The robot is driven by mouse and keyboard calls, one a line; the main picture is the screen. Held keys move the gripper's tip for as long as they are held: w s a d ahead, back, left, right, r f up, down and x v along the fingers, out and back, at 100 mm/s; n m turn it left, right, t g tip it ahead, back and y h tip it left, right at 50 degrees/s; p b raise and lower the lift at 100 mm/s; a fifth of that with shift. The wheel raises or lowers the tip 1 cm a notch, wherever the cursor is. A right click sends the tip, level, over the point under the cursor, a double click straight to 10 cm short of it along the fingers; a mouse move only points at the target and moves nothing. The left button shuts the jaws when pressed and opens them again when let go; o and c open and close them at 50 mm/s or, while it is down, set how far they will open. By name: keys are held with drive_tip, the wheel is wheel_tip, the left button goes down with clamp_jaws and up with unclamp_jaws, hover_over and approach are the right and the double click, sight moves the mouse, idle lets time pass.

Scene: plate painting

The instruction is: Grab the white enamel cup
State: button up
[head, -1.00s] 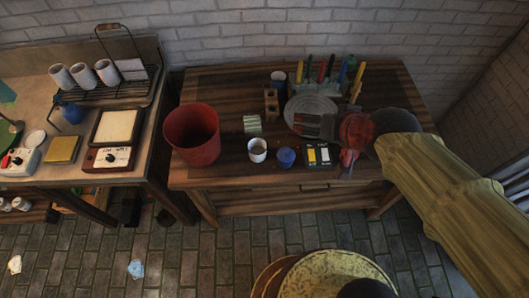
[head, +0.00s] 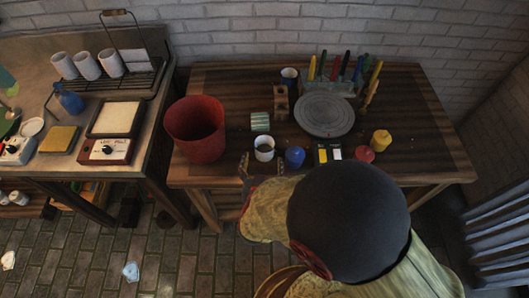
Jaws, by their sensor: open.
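The white enamel cup (head: 264,146) stands upright near the front edge of the wooden table, with a dark rim and something brownish inside. My gripper (head: 262,166) is open just in front of the cup, on the near side, with its two fingers apart and pointing toward it. The fingertips show at the left and right of the cup's lower part. Whether they touch the cup or how high they are cannot be told.
A red bucket (head: 194,129) stands left of the cup. A blue jar (head: 295,157) is close on its right, then a paint box (head: 328,152), a red pot (head: 365,154) and a yellow pot (head: 381,140). A grey round plate (head: 324,116) lies behind.

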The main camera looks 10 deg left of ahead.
sight(265, 143)
drive_tip(key=shift+w+f, duration=0.45)
drive_tip(key=b+x, duration=0.3)
drive_tip(key=x, duration=0.3)
drive_tip(key=shift+w+b, duration=0.3)
drive_tip(key=shift+c, duration=1.3)
drive_tip(key=c, duration=1.1)
drive_tip(key=shift+c, duration=0.5)
drive_tip(key=shift+a+r, duration=0.1)
drive_tip(key=shift+r, duration=0.15)
